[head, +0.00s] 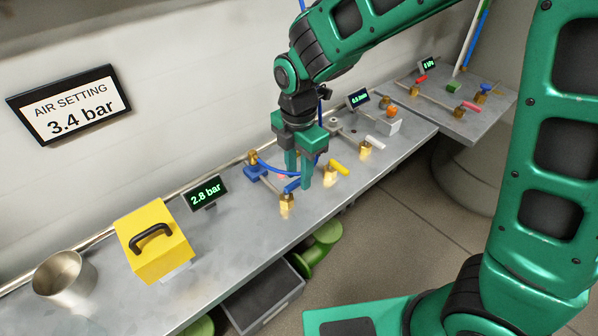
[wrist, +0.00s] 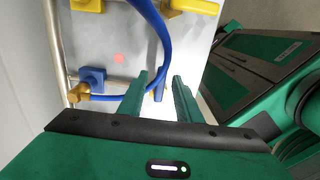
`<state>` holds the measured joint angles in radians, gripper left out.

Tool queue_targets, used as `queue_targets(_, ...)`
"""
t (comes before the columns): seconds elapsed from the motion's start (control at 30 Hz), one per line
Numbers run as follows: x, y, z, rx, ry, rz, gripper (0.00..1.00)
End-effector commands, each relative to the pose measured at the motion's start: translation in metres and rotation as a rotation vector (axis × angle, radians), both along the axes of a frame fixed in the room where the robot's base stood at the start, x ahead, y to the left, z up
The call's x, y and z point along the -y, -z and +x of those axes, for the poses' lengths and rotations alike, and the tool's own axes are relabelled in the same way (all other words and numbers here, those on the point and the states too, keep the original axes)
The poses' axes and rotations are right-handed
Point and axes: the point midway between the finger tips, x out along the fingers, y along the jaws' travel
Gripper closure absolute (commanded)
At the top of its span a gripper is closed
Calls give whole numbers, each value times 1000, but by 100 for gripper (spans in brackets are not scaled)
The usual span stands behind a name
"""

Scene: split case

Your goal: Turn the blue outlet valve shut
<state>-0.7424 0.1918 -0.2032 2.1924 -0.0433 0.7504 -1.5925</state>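The blue outlet valve handle (head: 291,187) sits on a brass valve body (head: 286,201) near the front edge of the bench. My gripper (head: 298,181) points down just over it, with its green fingers apart. In the wrist view, the blue handle (wrist: 159,89) shows in the gap between the two fingertips (wrist: 160,80). I cannot tell whether either finger touches it. Part of the valve is hidden by the fingers and the gripper's body.
A blue hose (wrist: 163,48) curves close beside the fingers. A yellow-handled valve (head: 339,167) stands to the right, with a white-handled one (head: 375,143) beyond. A display (head: 206,193) reads 2.8 bar; the wall sign (head: 69,104) reads 3.4 bar. A yellow case (head: 152,240) stands left.

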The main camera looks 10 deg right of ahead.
Motion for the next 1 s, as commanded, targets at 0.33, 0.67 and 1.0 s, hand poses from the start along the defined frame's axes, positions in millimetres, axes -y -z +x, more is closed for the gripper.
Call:
queue_targets(0.33,0,4,0,1,0,1,69)
queue_targets(0.67,2,4,1,2,2,2,100)
queue_targets(1.0,2,3,-1,4,85,3,100)
